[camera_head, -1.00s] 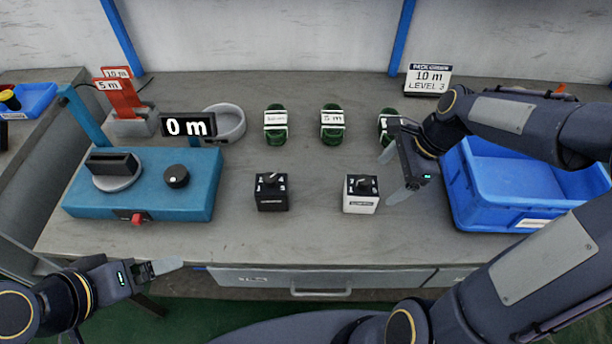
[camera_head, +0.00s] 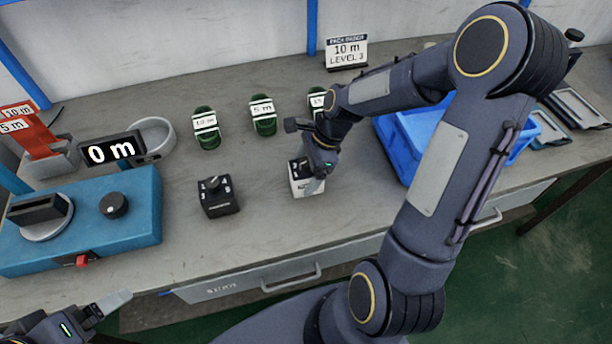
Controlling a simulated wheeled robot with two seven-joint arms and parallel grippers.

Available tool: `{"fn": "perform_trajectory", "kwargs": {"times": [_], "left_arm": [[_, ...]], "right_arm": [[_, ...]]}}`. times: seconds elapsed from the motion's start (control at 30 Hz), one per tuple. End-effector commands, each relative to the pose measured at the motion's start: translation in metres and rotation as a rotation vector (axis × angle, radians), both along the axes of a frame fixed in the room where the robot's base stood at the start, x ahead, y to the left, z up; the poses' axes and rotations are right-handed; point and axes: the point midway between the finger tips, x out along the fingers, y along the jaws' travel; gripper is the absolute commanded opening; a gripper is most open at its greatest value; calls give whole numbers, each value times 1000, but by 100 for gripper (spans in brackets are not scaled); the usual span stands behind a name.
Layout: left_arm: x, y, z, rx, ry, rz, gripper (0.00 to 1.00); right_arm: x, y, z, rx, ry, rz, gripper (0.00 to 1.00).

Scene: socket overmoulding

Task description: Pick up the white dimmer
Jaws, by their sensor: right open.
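The white dimmer (camera_head: 298,187) is a small box with a white body and dark top, standing on the grey bench right of the black dimmer (camera_head: 218,198). My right gripper (camera_head: 314,175) is open, pointing down over the white dimmer and covering its right part and much of its top. I cannot tell whether the fingers touch it. My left gripper (camera_head: 112,304) is at the lower left, in front of the bench and far from the dimmer; its finger gap does not show clearly.
Several green cable coils (camera_head: 263,115) lie behind the dimmers, one partly behind my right wrist. A blue crate (camera_head: 392,140) stands to the right, partly behind my arm. A blue machine (camera_head: 135,215) with a "0 m" display (camera_head: 110,150) is at left.

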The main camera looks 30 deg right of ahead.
Motion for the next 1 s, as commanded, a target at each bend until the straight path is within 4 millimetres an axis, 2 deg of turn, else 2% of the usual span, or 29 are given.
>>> {"fn": "perform_trajectory", "kwargs": {"times": [0.03,0.43,0.77,0.87,1.0], "left_arm": [[0,0,0,0,0,0,96],[0,0,0,0,0,0,96],[0,0,1,0,0,0,96],[0,0,2,0,0,0,96],[0,0,5,0,0,0,96]], "right_arm": [[0,0,0,0,0,0,85],[0,0,1,0,-1,1,35],[1,0,5,-1,-3,1,35],[1,0,14,-2,-3,2,35],[0,-1,37,-3,-7,-1,35]]}}
